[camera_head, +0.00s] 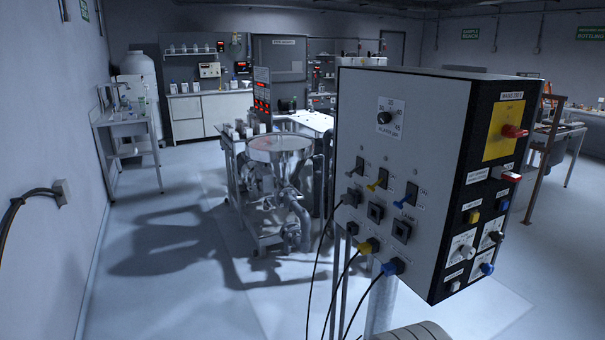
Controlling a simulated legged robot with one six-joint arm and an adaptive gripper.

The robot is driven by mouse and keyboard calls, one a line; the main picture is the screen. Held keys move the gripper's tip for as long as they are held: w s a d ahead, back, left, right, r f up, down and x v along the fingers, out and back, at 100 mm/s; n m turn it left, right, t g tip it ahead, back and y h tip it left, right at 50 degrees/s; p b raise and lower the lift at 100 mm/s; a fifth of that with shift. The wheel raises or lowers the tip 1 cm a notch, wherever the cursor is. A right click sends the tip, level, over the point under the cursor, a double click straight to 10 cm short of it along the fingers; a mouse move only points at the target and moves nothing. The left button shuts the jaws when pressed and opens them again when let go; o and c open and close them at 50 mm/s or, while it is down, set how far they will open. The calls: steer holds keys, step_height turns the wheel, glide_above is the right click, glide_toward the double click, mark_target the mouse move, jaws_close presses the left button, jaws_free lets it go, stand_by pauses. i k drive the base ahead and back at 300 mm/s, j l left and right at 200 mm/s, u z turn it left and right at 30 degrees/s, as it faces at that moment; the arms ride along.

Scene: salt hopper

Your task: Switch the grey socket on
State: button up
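A control box (405,100) with a white front and a black right side stands close at the right. Three lever switches cross its front: a grey one (352,172) at left, a yellow one (376,184) in the middle and a blue one (405,201) at right. All three levers slant down and to the left; their small labels are too blurred to read surely.
A dial (384,117) sits above the switches. The black side carries a red handle (513,131) on a yellow plate and several knobs. A metal hopper machine (280,150) stands behind the box. Open floor (150,290) lies at left.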

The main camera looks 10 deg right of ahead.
mark_target(349, 175)
steer(key=k+j+z, duration=0.1)
steer(key=z, duration=0.2)
steer(key=k+j+z, duration=0.15)
steer(key=z, duration=0.15)
steer(key=i+j+z, duration=0.1)
steer(key=i+j, duration=0.15)
steer(key=i, duration=0.2)
steer(key=i+j+z, duration=0.1)
steer(key=i+j, duration=0.15)
steer(key=i, duration=0.2)
